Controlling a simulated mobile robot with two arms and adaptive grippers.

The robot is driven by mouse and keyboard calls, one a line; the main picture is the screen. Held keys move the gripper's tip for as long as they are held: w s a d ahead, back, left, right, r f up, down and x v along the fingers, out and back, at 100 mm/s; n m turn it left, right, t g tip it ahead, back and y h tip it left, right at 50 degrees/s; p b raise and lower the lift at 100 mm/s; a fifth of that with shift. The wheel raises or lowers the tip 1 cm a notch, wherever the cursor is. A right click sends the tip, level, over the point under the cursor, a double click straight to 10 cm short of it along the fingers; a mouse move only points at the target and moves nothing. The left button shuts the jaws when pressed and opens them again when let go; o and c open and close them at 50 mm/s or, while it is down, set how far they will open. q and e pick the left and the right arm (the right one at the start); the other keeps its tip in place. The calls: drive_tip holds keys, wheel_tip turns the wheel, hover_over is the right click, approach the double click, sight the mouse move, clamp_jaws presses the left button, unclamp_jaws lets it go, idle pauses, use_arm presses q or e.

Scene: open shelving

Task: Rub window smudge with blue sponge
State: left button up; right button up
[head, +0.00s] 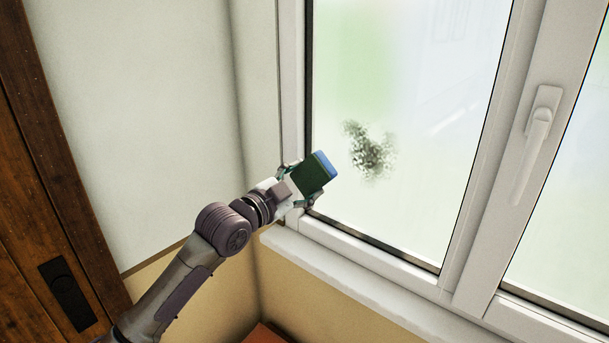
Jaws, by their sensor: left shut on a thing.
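The window smudge (369,151) is a dark green-grey speckled patch on the lower left part of the left window pane. My left gripper (302,184) is shut on the blue sponge (325,163), which has a blue face and a dark green body. The blue face points up and right toward the pane. In the picture the sponge is just left of and slightly below the smudge, with a gap between them. I cannot tell whether the sponge touches the glass. My right gripper is not in view.
The white window frame (489,150) has a handle (534,138) on the right. A white sill (345,275) runs below the window. A pale wall (140,110) and a brown wooden door (45,190) are on the left. The glass around the smudge is clear.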

use_arm(q)
drive_tip(key=shift+b+x, duration=0.8)
drive_tip(key=shift+x, duration=1.75)
drive_tip(key=shift+x, duration=0.95)
drive_tip(key=shift+s+d, duration=0.1)
drive_tip(key=shift+s, duration=0.05)
